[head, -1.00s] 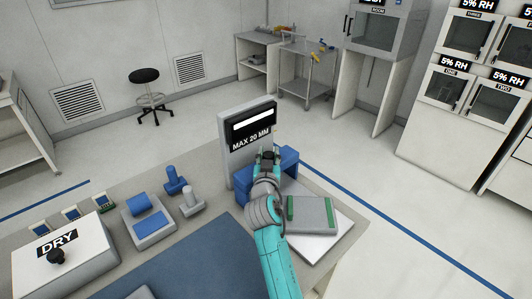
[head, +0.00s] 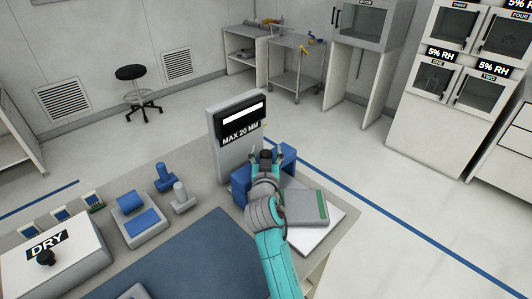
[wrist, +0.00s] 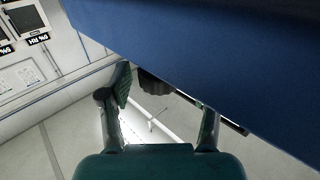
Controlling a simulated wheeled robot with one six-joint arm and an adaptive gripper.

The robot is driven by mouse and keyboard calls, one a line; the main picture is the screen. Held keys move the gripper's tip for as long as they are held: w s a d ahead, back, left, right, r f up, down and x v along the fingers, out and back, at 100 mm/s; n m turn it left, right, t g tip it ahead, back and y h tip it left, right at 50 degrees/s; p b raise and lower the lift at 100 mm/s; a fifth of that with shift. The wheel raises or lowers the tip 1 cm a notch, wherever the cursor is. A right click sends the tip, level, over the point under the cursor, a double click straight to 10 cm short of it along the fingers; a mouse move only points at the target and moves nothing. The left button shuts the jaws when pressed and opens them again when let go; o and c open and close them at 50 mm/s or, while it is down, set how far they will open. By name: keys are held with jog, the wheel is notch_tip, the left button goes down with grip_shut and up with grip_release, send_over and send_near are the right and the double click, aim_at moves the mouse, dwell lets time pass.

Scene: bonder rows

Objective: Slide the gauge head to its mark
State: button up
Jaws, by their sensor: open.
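The gauge is a grey upright panel (head: 228,155) with a lit white strip and a "MAX 20 MM" label. A blue block (head: 287,158), which looks like the gauge head, sits at its right front, partly hidden by my arm. My gripper (head: 266,152) is open at this block, with a finger on either side of a dark knob (head: 265,157). In the wrist view the blue block (wrist: 220,55) fills the upper right. The dark knob (wrist: 155,88) shows between the spread fingers; contact cannot be told. I cannot make out a mark.
A grey box with a green strip (head: 306,207) lies on a white plate (head: 328,230) right of my arm. Blue and grey handled pieces (head: 164,178), a blue-topped block (head: 142,222) and a white "DRY" box (head: 60,265) stand left. A blue mat (head: 190,262) is clear in front.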

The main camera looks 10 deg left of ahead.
jog(key=s+d, duration=0.1)
jog(key=s, duration=1.1)
jog(key=shift+d, duration=0.25)
